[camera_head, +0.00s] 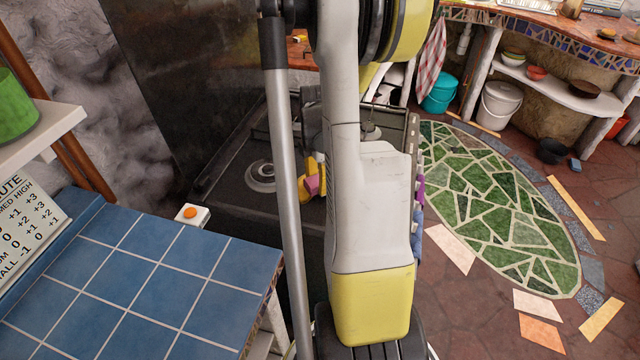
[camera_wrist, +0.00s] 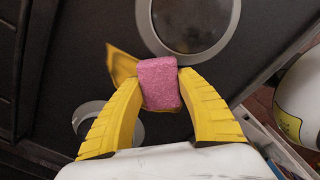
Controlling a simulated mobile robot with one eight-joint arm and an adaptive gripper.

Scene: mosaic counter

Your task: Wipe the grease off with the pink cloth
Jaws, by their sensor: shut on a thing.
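The pink cloth (camera_wrist: 158,83) is a small, rough-textured bundle pinched between the yellow fingertips of my gripper (camera_wrist: 158,88) in the wrist view. In the head view, the cloth (camera_head: 312,185) shows as a small pink patch beside a yellow finger of my gripper (camera_head: 314,178), over the dark stove top (camera_head: 225,200). I cannot tell whether the cloth touches the stove top. A yellow flap sticks out left of the cloth in the wrist view; I cannot tell what it is. No grease can be made out in either view. My arm hides part of the stove.
A grey round burner (camera_head: 262,175) lies left of my gripper. A blue tiled counter (camera_head: 150,290) stands at front left, with a white box with an orange button (camera_head: 191,214) at its far edge. The green mosaic floor (camera_head: 490,200) to the right is clear.

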